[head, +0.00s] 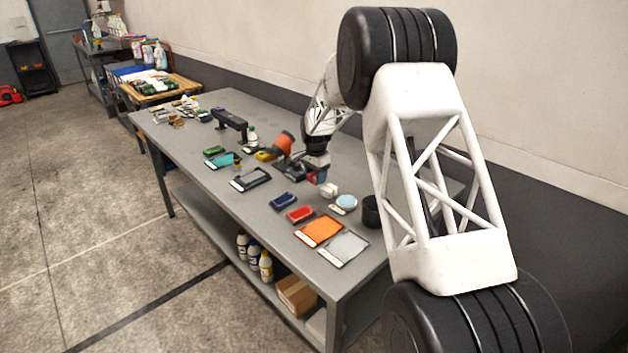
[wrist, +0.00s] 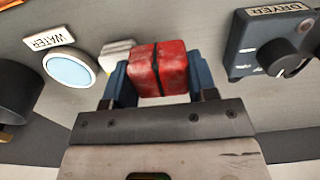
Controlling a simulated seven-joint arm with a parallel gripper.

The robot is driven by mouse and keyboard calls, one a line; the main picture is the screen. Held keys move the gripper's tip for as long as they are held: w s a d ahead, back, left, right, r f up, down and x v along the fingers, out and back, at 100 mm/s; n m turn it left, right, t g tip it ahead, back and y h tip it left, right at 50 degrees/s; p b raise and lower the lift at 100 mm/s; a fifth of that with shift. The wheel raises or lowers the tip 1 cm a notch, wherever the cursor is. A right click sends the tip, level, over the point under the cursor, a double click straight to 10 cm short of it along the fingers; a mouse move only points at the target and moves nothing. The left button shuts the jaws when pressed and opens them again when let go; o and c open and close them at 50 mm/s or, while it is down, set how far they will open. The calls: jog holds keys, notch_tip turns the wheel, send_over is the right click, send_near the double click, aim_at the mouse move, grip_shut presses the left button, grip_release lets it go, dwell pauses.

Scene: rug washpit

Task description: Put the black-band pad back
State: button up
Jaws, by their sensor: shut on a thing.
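The black-band pad is a red block with a dark band across its middle; in the wrist view the pad (wrist: 158,70) sits between my two blue fingers. My gripper (wrist: 160,85) is shut on it. In the head view my gripper (head: 314,175) is low over the middle of the bench, and a small bit of the red pad (head: 322,176) shows there. I cannot tell whether the pad touches the bench. A blue tray (head: 283,201), a red tray (head: 300,214), an orange tray (head: 320,230) and a grey tray (head: 345,248) line the front edge.
Beside the gripper are a white block (head: 328,190), a pale blue round dish (head: 346,202) labelled WATER and a black cup (head: 372,211). A dark box with a knob, labelled DRYER (wrist: 270,45), is at the wrist view's right. A dark-framed tray (head: 250,179) lies further left.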

aim_at(314, 179)
jog(key=shift+w+a+f, duration=0.1)
jog(key=shift+w+a, duration=0.1)
jog(key=shift+w, duration=0.65)
jog(key=shift+w+a+f, duration=0.1)
jog(key=shift+w+a, duration=0.05)
jog(key=shift+w, duration=0.65)
jog(key=shift+f, duration=1.75)
jog(key=shift+f, duration=0.15)
jog(key=o, duration=0.8)
jog(key=shift+o, duration=0.2)
jog(key=shift+r, duration=0.2)
notch_tip(314, 179, up, 12)
